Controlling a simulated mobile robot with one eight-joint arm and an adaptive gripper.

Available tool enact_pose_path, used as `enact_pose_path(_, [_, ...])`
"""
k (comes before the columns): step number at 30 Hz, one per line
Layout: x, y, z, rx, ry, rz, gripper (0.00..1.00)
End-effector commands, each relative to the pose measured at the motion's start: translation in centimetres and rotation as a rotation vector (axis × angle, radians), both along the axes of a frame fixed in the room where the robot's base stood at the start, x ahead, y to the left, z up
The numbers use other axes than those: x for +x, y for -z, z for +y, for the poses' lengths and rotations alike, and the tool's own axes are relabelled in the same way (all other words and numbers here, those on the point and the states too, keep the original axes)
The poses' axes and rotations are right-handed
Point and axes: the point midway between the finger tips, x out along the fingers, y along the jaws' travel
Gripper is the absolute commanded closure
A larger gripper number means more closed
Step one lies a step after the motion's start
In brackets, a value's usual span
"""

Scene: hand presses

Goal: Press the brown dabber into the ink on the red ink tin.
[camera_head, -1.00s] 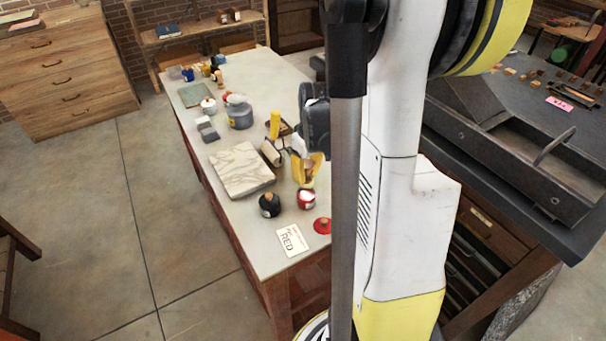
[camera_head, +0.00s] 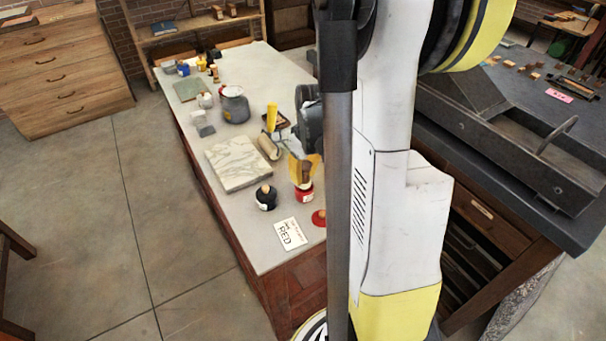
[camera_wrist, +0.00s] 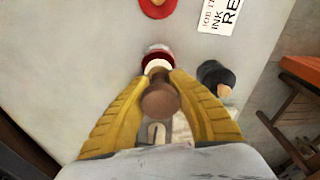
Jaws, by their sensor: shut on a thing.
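My gripper (camera_wrist: 160,98) has its yellow fingers closed on the brown dabber (camera_wrist: 160,103), whose rounded brown knob shows between the fingertips in the wrist view. The red ink tin (camera_wrist: 157,49) is directly beyond the dabber, and a pale part lies between knob and rim. In the head view, the yellow fingers (camera_head: 304,170) are just above the red tin (camera_head: 304,195), which has a white label. The dabber's lower end and the ink are hidden, so I cannot tell whether they touch.
A red lid-like piece (camera_head: 319,218) and a "RED" card (camera_head: 290,234) lie nearby. A black jar with a tan knob (camera_head: 266,199) stands close left of the tin. A marble slab (camera_head: 238,163), a roller (camera_head: 269,147) and a grey pot (camera_head: 234,106) are farther back.

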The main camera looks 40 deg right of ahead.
Motion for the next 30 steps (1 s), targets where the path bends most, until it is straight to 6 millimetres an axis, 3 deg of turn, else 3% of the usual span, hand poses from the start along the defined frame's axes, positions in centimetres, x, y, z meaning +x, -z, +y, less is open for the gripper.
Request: enact_pose_path(30, [-0.01, 0.94, 0.0, 0.0, 0.0, 0.0, 1.0])
